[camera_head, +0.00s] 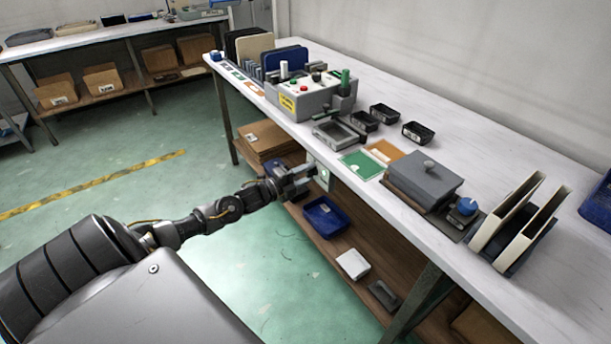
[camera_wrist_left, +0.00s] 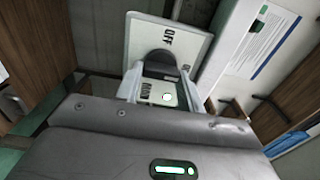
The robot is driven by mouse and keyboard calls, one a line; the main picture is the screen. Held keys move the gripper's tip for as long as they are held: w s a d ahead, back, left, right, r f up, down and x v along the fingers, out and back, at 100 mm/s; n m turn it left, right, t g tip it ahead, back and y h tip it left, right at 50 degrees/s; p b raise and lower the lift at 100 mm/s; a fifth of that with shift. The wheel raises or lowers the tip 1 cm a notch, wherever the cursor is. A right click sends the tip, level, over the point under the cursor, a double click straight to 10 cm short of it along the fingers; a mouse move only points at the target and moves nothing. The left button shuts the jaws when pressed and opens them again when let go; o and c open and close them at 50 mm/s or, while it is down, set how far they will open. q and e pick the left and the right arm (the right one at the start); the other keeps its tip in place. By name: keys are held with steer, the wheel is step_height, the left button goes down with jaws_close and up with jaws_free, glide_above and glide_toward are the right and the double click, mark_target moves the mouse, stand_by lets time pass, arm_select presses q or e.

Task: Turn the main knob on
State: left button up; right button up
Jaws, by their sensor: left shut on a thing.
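The main knob (camera_wrist_left: 158,62) is a dark round knob on a white plate (camera_wrist_left: 190,42) marked OFF in the left wrist view. In the head view the pale plate (camera_head: 321,174) is under the front edge of the workbench, and the knob is hidden there by the gripper. My left gripper (camera_head: 306,177) is at the plate. In the left wrist view its fingers (camera_wrist_left: 158,80) are shut on the knob. A small lit green-white lamp (camera_wrist_left: 167,97) shows between the fingers. The knob's exact angle is hard to tell. My right gripper is not in view.
The white workbench (camera_head: 480,118) carries a grey control box (camera_head: 318,100) with buttons, a grey lidded box (camera_head: 424,177) and several small trays. A lower shelf holds a blue bin (camera_head: 325,217) and a white box (camera_head: 352,264). The green floor in front is clear.

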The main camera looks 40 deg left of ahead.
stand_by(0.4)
arm_select(q)
steer(key=o, duration=1)
steer(key=shift+s, duration=0.15)
steer(key=v, duration=1)
steer(key=shift+s+a, duration=0.15)
steer(key=shift+s, duration=0.15)
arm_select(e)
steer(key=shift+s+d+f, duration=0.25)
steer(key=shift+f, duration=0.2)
